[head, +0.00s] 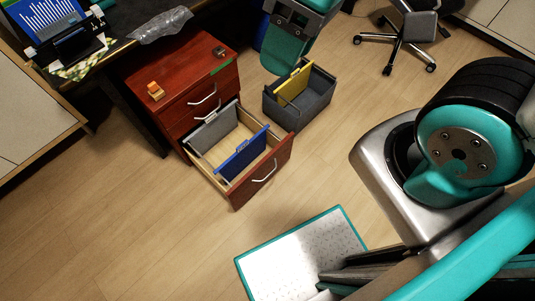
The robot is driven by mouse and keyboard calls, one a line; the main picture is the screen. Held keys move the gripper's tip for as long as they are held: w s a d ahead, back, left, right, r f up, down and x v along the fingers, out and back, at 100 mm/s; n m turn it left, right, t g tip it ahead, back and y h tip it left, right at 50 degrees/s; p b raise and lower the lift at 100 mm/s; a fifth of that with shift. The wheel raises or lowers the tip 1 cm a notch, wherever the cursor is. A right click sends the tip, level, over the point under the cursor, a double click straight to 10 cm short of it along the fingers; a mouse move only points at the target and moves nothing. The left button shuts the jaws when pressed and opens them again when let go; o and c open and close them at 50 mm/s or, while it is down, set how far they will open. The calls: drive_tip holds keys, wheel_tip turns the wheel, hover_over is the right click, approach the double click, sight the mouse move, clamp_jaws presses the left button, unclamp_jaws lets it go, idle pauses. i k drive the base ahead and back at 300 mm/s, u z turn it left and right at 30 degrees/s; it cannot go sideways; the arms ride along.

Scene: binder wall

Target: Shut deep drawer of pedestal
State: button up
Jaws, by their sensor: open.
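The pedestal (178,62) is a reddish-brown wooden drawer cabinet at upper left, beside the desk. Its deep drawer (283,160) at the bottom is pulled well out toward the lower right. A curved metal handle (265,171) is on its front. Inside hang a grey file folder (213,128) and a blue file folder (242,153). The drawers above, with their own handles, look shut. I cannot make out my gripper's fingertips in this view. Parts of my arm fill the right side.
A dark grey bin (316,112) with a yellow folder (294,82) stands close right of the drawer. An orange item (155,91) and a small dark item (218,51) lie on the pedestal. An office chair (410,38) is at the back. The floor before the drawer is clear.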

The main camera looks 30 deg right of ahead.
sight(279, 150)
drive_tip(key=z, duration=0.05)
drive_tip(key=k, duration=0.9)
drive_tip(key=u, duration=0.65)
